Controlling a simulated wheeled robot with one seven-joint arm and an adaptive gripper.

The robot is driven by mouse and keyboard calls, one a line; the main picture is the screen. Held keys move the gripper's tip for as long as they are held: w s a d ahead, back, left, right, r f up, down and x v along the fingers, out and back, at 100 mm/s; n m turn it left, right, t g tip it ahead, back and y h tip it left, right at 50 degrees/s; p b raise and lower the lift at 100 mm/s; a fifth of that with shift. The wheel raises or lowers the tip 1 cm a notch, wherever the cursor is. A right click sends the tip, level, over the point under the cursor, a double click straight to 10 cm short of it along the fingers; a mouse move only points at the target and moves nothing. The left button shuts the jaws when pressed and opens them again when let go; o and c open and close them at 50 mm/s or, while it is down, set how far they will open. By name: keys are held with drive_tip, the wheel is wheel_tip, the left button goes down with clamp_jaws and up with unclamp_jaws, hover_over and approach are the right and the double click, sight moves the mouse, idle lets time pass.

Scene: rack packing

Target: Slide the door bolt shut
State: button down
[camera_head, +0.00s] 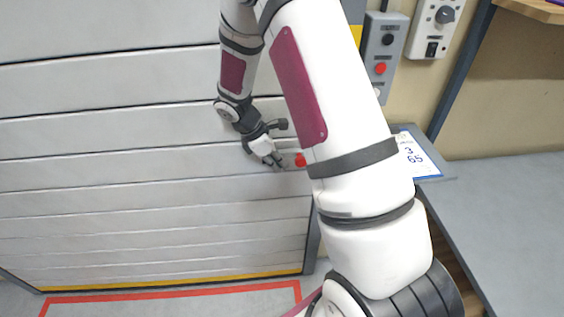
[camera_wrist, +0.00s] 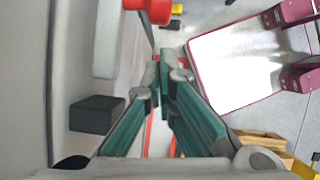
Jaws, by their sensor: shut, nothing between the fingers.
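The bolt's red knob (camera_head: 301,160) stands out from the right part of the pale panelled door (camera_head: 130,150). The bolt's bar is mostly hidden by my arm in the head view, so I cannot tell how far it reaches. In the wrist view the red knob (camera_wrist: 150,10) is at the top edge, partly cut off, just beyond my fingertips. My gripper (camera_head: 278,164) is beside the knob on its left, close to the door face. Its teal fingers (camera_wrist: 160,75) are shut with nothing between them. I see no clear contact with the knob.
A grey switch box (camera_head: 382,55) with a red button and a white control box (camera_head: 434,28) hang on the wall. A grey worktop (camera_head: 510,215) fills the right. In the wrist view a dark block (camera_wrist: 95,114) juts from the door side. Red tape (camera_head: 180,293) marks the floor.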

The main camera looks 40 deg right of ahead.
drive_tip(key=a+b+v, duration=0.1)
drive_tip(key=b+v, duration=0.1)
drive_tip(key=v, duration=0.8)
drive_tip(key=shift+w+a, duration=0.45)
drive_tip(key=shift+a, duration=0.05)
drive_tip(key=s+a+r+m+t+y, duration=0.1)
drive_tip(key=s+a+r+m+t, duration=0.2)
drive_tip(key=r, duration=0.4)
drive_tip(key=s+a+r+m+y, duration=0.1)
drive_tip(key=s+r+m, duration=0.2)
drive_tip(key=s+r, duration=0.3)
drive_tip(key=s+a+r+m+t+y, duration=0.1)
drive_tip(key=s+a+r+m+t, duration=0.1)
drive_tip(key=s, duration=0.4)
drive_tip(key=s+a+r+m+t+y, duration=0.1)
drive_tip(key=s+a+r+m+t, duration=0.1)
drive_tip(key=s+a+r+m, duration=0.2)
drive_tip(key=shift+s+m+y, duration=0.3)
drive_tip(key=shift+s+m, duration=0.5)
drive_tip(key=shift+s, duration=0.35)
